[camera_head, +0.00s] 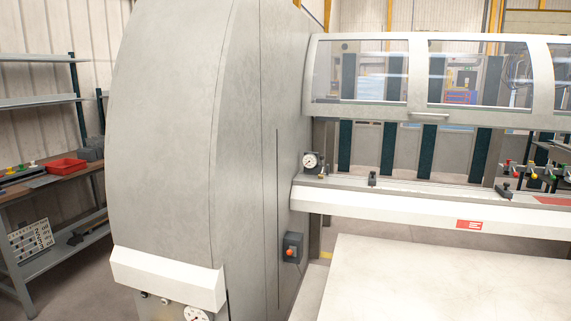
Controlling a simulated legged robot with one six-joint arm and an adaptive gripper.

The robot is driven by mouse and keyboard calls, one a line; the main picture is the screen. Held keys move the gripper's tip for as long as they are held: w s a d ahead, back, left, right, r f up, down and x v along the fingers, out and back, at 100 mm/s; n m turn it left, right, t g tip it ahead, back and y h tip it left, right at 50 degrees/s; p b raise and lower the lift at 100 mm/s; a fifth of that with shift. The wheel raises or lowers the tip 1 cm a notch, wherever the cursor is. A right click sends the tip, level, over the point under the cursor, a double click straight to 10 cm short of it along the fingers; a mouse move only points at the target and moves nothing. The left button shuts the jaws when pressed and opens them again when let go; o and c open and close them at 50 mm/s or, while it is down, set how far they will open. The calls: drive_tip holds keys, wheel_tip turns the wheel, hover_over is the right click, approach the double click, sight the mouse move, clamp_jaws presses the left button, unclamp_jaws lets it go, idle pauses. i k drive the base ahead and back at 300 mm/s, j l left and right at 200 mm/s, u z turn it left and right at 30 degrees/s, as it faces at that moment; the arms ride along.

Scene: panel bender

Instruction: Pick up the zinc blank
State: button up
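I cannot pick out the zinc blank with certainty. A wide pale flat surface (440,285) lies at the lower right, in front of the machine. I cannot tell whether it is bare table or has a sheet on it. The panel bender's tall grey rounded housing (175,130) fills the left middle. Its long white beam (400,207) runs to the right with a red label (469,225) on it. My gripper is not in view.
A black box with an orange knob (291,250) sits on the housing's side. A windowed guard (418,113) is above the beam. At left, a workbench (60,190) holds a red tray (67,167). Open floor (85,285) shows between bench and housing.

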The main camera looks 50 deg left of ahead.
sight(37, 183)
drive_tip(key=u, duration=3.25)
drive_tip(key=i+u, duration=0.1)
drive_tip(key=u, duration=0.15)
drive_tip(key=i, duration=4.05)
drive_tip(key=i+z, duration=0.1)
drive_tip(key=i, duration=1.9)
